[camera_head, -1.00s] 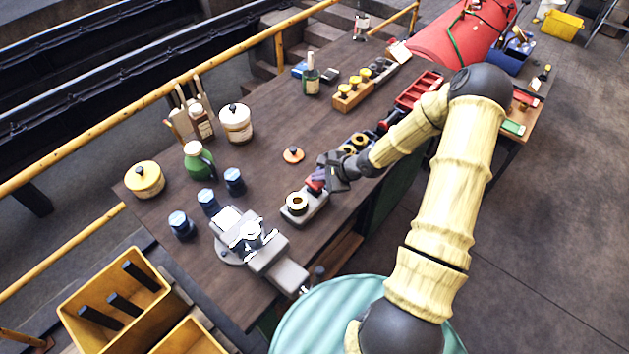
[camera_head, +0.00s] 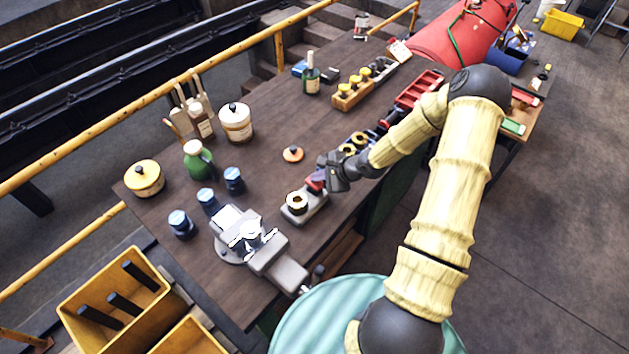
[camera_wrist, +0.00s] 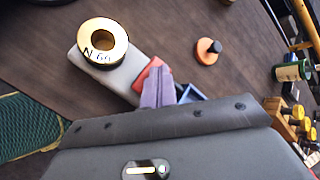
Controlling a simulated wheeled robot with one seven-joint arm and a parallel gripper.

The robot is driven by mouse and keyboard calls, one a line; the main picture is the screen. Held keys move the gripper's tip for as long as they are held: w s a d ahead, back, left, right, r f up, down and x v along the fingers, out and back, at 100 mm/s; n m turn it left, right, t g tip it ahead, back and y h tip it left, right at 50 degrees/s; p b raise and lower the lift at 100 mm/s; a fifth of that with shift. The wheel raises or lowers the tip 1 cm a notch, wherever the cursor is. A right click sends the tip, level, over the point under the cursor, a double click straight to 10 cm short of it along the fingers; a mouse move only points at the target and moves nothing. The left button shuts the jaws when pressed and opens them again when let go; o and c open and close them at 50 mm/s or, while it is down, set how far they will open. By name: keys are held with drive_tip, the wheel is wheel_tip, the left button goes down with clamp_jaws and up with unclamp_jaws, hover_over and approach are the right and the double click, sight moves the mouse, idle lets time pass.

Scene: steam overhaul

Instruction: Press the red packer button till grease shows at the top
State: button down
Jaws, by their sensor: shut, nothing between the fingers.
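The packer is a light grey block (camera_head: 308,212) on the workbench, with a brass ring (camera_head: 297,202) on its left end. In the wrist view the ring (camera_wrist: 102,45) is marked "N 69" and has a dark hole in its middle; I cannot make out grease there. The red button (camera_wrist: 150,76) is at the block's other end, partly hidden by my gripper. My gripper (camera_head: 318,181) is shut and empty, its fingertips (camera_wrist: 158,86) at the red button, seemingly touching it. How far the button is down I cannot tell.
An orange disc with a dark knob (camera_head: 292,154) lies behind the packer. A vise (camera_head: 250,237) stands close at the left front. Blue-capped jars (camera_head: 208,201) stand farther left. More brass rings (camera_head: 355,143) lie behind my wrist. The bench middle is mostly clear.

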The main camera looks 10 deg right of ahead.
sight(318, 184)
drive_tip(key=shift+f, duration=0.75)
idle(0.7)
drive_tip(key=shift+r, duration=0.1)
drive_tip(key=shift+r+p, duration=1.35)
drive_tip(key=shift+p, duration=0.05)
wheel_tip(318, 184, up, 5)
drive_tip(key=p, duration=0.5)
drive_tip(key=shift+r+p, duration=0.1)
drive_tip(key=shift+p, duration=0.3)
drive_tip(key=shift+s+a+f, duration=0.1)
drive_tip(key=shift+f, duration=0.1)
idle(2.3)
drive_tip(key=shift+p, duration=0.35)
